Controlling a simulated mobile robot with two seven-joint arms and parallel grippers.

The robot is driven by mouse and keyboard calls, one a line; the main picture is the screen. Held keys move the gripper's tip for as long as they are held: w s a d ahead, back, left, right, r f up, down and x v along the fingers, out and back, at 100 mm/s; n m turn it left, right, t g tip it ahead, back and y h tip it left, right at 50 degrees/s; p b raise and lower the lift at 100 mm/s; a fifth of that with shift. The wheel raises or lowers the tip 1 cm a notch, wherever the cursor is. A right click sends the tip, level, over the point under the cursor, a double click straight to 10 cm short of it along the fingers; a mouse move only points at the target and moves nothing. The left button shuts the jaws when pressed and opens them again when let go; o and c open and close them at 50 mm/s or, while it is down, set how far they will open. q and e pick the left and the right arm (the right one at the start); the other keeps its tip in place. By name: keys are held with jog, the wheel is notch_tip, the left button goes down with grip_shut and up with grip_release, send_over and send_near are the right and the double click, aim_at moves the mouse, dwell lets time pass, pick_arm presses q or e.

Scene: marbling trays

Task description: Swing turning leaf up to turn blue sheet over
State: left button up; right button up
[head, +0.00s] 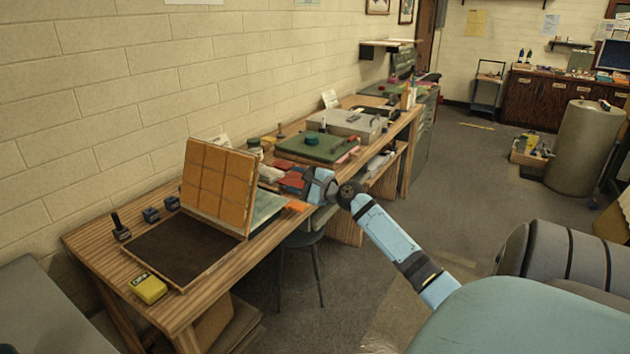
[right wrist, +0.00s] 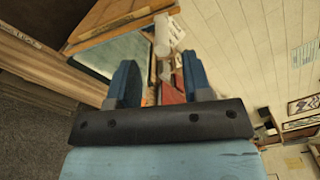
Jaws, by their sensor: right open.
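The turning leaf (head: 217,182) is a tan-orange panel with a grid pattern, standing raised and nearly upright on the bench. A flat dark brown board (head: 175,245) lies to its left. A pale blue-green surface (head: 266,209) lies partly hidden behind the leaf; I cannot tell whether it is the blue sheet. In the right wrist view, a wood-edged panel (right wrist: 125,18) stands above a pale blue-green surface (right wrist: 112,52). My right gripper (head: 308,188) is open beside the bench's front edge, right of the leaf and apart from it. Its fingers (right wrist: 160,80) hold nothing. My left gripper is out of view.
An orange piece (head: 297,205) lies at the bench edge near my right gripper. A yellow block (head: 148,289) and a dark stamp-like tool (head: 121,229) stand near the dark board. A green-topped tray (head: 318,147) is farther along. A stool (head: 300,242) stands below the bench.

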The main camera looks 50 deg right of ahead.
jog(key=s, duration=0.7)
jog(key=shift+d+b, duration=0.25)
jog(key=shift+b, duration=0.05)
jog(key=s+a+f+n+g+p, duration=0.3)
jog(key=a+f+n, duration=0.3)
jog(key=a+f, duration=0.35)
jog(key=s+a+f+n+g+p, duration=0.25)
jog(key=a+f+n, duration=0.35)
jog(key=a+f, duration=0.3)
jog(key=s+a+f+n+p, duration=0.1)
jog(key=s+a+n, duration=0.3)
jog(key=a, duration=0.4)
jog(key=s+a+f+n+g+y+p, duration=0.1)
jog(key=s+a+n+p, duration=0.1)
jog(key=s+a+n, duration=0.3)
jog(key=s+a+f+n+y+p, duration=0.1)
jog(key=s+a+n, duration=0.4)
jog(key=a, duration=0.8)
jog(key=shift+s+a+p, duration=0.2)
jog(key=shift+a+p, duration=0.05)
jog(key=shift+p, duration=0.45)
jog(key=shift+g, duration=0.25)
